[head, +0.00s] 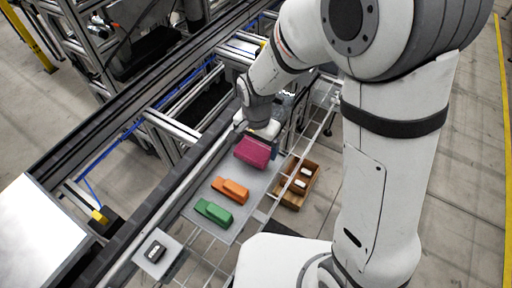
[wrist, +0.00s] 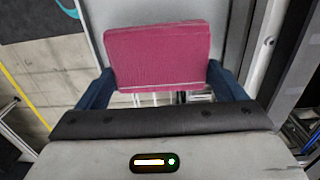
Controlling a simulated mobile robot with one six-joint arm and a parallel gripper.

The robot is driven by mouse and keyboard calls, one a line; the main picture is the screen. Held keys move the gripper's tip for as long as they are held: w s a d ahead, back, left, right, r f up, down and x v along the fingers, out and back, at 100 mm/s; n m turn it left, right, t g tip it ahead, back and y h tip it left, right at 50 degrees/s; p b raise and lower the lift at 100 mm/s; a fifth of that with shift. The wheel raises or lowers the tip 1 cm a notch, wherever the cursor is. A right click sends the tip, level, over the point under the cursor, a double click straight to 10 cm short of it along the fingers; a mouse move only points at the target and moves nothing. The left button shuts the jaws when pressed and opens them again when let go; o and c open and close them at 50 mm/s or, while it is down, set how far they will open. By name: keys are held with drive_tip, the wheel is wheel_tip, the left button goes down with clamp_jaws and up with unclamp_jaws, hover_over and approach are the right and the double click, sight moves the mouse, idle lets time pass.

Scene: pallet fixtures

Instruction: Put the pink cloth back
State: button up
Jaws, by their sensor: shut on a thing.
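The pink cloth (head: 254,152) is a folded magenta block at the far end of the grey plate (head: 245,204) in the head view. In the wrist view the pink cloth (wrist: 158,55) sits between the two dark blue fingers of my gripper (wrist: 158,84). My gripper is shut on it. In the head view my gripper (head: 256,133) is mostly hidden behind the cloth and the wrist. I cannot tell whether the cloth touches the plate or is held just above it.
An orange block (head: 230,190) and a green block (head: 214,212) lie on the plate nearer the front. A wooden box (head: 297,183) with small white-topped items stands right of the plate. A conveyor rail runs along the left.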

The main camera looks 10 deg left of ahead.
sight(257, 146)
drive_tip(key=shift+f, duration=1.3)
drive_tip(key=shift+f, duration=0.1)
drive_tip(key=o, duration=0.7)
wheel_tip(257, 146, up, 12)
drive_tip(key=shift+r, duration=0.15)
drive_tip(key=s+d+r+n+t, duration=0.1)
drive_tip(key=s+d+r, duration=0.1)
drive_tip(key=d, duration=0.5)
drive_tip(key=s+d+r+n+t, duration=0.1)
drive_tip(key=s+d+r+n, duration=0.1)
drive_tip(key=d, duration=0.5)
drive_tip(key=s+d+r+n, duration=0.1)
drive_tip(key=s+d+r, duration=0.2)
drive_tip(key=s+d, duration=0.2)
drive_tip(key=shift+d+r+n+t, duration=0.15)
drive_tip(key=shift+d+t, duration=0.05)
drive_tip(key=shift+d, duration=0.6)
drive_tip(key=shift+d+r+n+t, duration=0.1)
drive_tip(key=shift+d+n+t, duration=0.1)
drive_tip(key=shift+d, duration=0.6)
